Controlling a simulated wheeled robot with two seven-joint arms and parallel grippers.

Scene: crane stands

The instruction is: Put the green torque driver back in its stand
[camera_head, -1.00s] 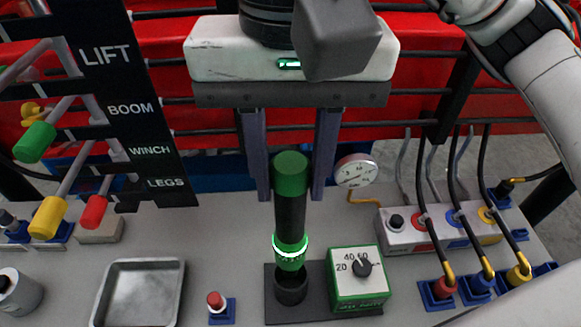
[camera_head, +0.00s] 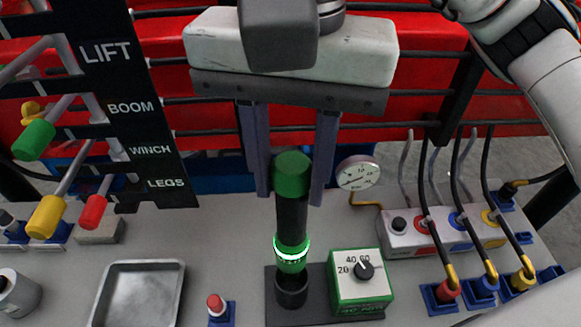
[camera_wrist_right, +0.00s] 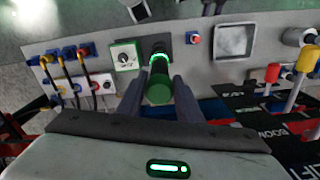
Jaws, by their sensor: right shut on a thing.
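The green torque driver (camera_head: 291,215) stands nearly upright, with a green cap, a black shaft and a glowing ring low on its green collar. My right gripper (camera_head: 290,192) is shut on its upper part; the fingers also flank it in the right wrist view (camera_wrist_right: 158,90). The stand is a dark base plate (camera_head: 312,314) with a round black cup (camera_head: 291,296) directly under the driver. The driver's lower end meets the cup's mouth; how deep it sits is hidden. My left gripper is not in view.
A green dial box (camera_head: 360,278) stands close right of the cup. A gauge (camera_head: 357,172) and a cabled socket box (camera_head: 440,225) are farther right. A red button (camera_head: 216,303), a metal tray (camera_head: 140,293) and coloured levers (camera_head: 48,215) are left.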

